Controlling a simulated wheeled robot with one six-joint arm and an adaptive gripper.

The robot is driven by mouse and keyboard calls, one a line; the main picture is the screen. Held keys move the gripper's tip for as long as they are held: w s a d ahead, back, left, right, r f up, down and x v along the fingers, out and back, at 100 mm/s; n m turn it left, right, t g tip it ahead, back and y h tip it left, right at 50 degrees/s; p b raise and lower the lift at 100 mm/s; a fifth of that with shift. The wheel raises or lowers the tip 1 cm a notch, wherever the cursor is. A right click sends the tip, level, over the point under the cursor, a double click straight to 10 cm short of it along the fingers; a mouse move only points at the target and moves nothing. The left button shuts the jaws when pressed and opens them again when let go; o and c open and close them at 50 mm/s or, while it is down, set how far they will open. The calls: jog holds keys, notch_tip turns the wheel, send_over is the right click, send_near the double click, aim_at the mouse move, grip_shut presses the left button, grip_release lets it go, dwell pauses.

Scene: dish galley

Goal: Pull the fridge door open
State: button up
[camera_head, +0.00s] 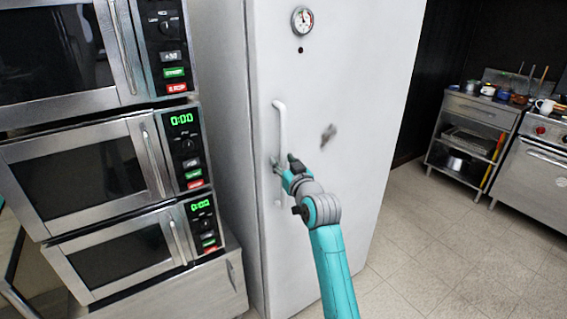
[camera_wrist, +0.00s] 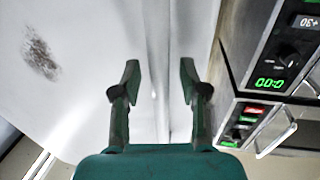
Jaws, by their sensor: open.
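The white fridge door (camera_head: 345,80) looks shut, with a round dial near its top and a dark smudge on its face. Its long vertical white handle (camera_head: 281,125) runs near the left edge of the door. My gripper (camera_head: 280,165) is at the lower half of the handle, and the arm hides part of it. In the wrist view my gripper (camera_wrist: 160,82) has its two fingers apart, facing the pale door front (camera_wrist: 95,60) and a vertical seam. The handle is hard to make out there, so I cannot tell whether the fingers touch it.
A stack of microwaves (camera_head: 85,165) stands close on the left of the fridge; they also show at the right of the wrist view (camera_wrist: 270,85). A steel shelf unit (camera_head: 465,140) and a stove (camera_head: 535,165) stand far right. The tiled floor (camera_head: 440,255) between is clear.

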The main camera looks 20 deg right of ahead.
jog(key=shift+c, duration=0.2)
grip_shut()
